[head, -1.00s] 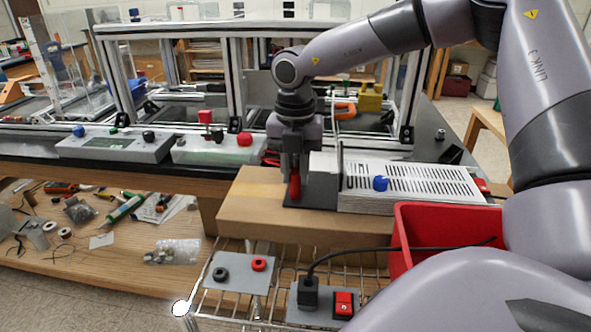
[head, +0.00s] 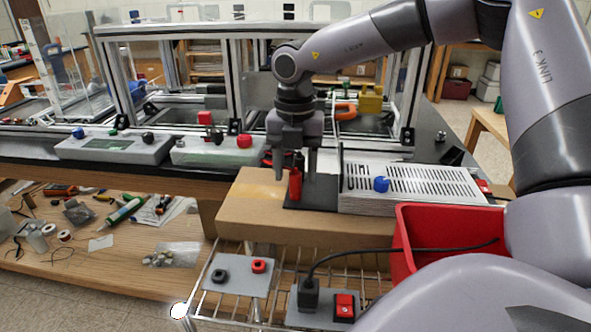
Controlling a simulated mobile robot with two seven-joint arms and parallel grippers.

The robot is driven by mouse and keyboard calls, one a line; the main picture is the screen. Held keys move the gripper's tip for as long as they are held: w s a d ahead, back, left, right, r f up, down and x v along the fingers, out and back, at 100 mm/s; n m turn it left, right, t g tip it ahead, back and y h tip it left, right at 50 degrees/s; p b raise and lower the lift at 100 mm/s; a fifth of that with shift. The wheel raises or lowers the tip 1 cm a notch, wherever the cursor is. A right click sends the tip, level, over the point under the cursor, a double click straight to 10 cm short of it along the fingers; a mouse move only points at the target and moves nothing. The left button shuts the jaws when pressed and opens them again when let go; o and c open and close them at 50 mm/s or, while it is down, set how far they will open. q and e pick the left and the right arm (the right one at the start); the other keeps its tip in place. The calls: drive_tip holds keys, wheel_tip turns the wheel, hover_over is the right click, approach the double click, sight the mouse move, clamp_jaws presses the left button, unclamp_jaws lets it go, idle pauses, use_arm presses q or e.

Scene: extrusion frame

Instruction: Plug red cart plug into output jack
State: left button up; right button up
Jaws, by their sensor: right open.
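A red plug (head: 295,184) stands upright on the dark plate (head: 322,194) at the left end of the slotted power supply box (head: 410,178). My right gripper (head: 296,172) is open, pointing down, with one finger on each side of the plug. Whether the plug is seated in a jack there cannot be told. On the wire cart below, a grey panel (head: 240,287) carries a black jack (head: 220,275) and a red jack (head: 259,265). Which jack is the output jack is not marked legibly. My left gripper is not in view.
The box sits on a cardboard-coloured block (head: 262,212). A red bin (head: 402,240) stands to the right. A black power plug (head: 308,295) and a red switch (head: 344,305) sit on the cart. The aluminium frame (head: 237,75) stands behind.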

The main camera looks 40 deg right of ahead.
wheel_tip(320, 180, up, 6)
drive_tip(key=shift+r, duration=0.25)
idle(0.5)
